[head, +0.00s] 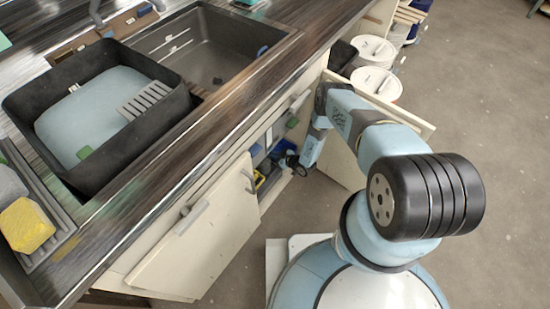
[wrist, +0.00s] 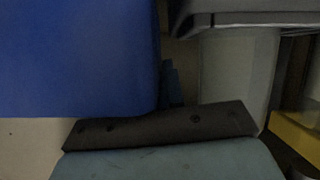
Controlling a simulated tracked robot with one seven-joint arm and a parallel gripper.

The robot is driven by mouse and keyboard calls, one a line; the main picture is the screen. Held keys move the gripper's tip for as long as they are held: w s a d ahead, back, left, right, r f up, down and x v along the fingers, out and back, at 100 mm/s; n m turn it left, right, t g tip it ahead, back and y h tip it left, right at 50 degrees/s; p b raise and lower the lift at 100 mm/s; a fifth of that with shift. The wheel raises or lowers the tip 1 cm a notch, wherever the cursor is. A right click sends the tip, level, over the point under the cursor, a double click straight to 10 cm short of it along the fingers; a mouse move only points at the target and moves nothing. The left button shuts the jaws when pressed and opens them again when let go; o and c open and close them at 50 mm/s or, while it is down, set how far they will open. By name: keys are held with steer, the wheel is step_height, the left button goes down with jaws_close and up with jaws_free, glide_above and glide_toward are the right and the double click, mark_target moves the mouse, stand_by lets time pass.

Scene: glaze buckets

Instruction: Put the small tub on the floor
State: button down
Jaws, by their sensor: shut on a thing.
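My gripper (head: 292,163) reaches into the open cupboard under the counter; it is small and partly in shadow in the head view. In the wrist view a dark bar of my gripper (wrist: 160,126) crosses the lower middle. A plain blue surface, which looks like the small tub (wrist: 78,58), fills the upper left, very close and against the bar. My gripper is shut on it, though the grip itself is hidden. I cannot make out the held tub clearly in the head view.
Cupboard doors (head: 205,232) and (head: 345,165) stand open on either side of my arm. A yellow item (head: 260,179) lies low inside. White buckets (head: 376,83) and a dark bin stand beyond. A black basin (head: 168,118) is on the counter. The floor (head: 490,130) at right is clear.

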steer(key=shift+f, duration=1.1)
steer(key=shift+f, duration=0.6)
steer(key=c, duration=1.5)
jaws_free()
